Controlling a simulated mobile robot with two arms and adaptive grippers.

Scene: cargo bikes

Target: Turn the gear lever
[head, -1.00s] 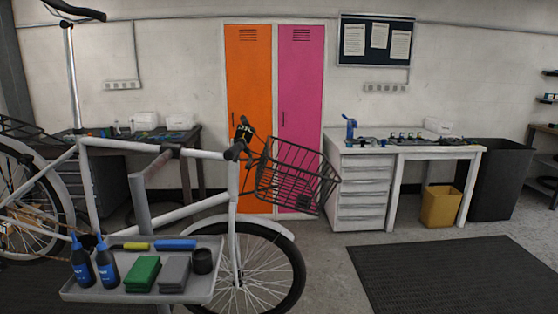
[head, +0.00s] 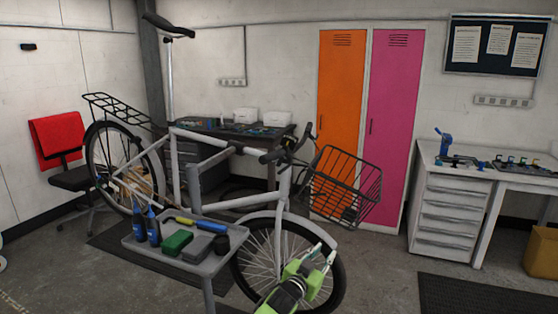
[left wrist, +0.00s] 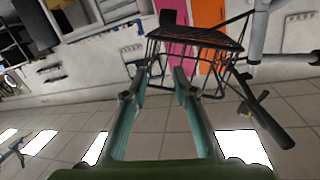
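A white cargo bike (head: 281,205) stands in the middle of the head view, with a black wire basket (head: 347,187) at its front. Its handlebar (head: 298,143) has dark grips and levers; I cannot make out the gear lever among them. In the left wrist view, which is upside down, a dark grip and lever (left wrist: 268,121) show at right and the basket (left wrist: 196,50) at top. My left gripper (head: 324,254) is low in front of the front wheel, below the handlebar and apart from it. Its fingers (left wrist: 167,72) are spread and empty. My right gripper is not in view.
A grey tray (head: 215,263) with bottles and blocks stands before the bike, left of my gripper. Orange (head: 340,90) and pink (head: 394,120) lockers and a white drawer bench (head: 449,213) are behind. The floor right of the wheel is clear.

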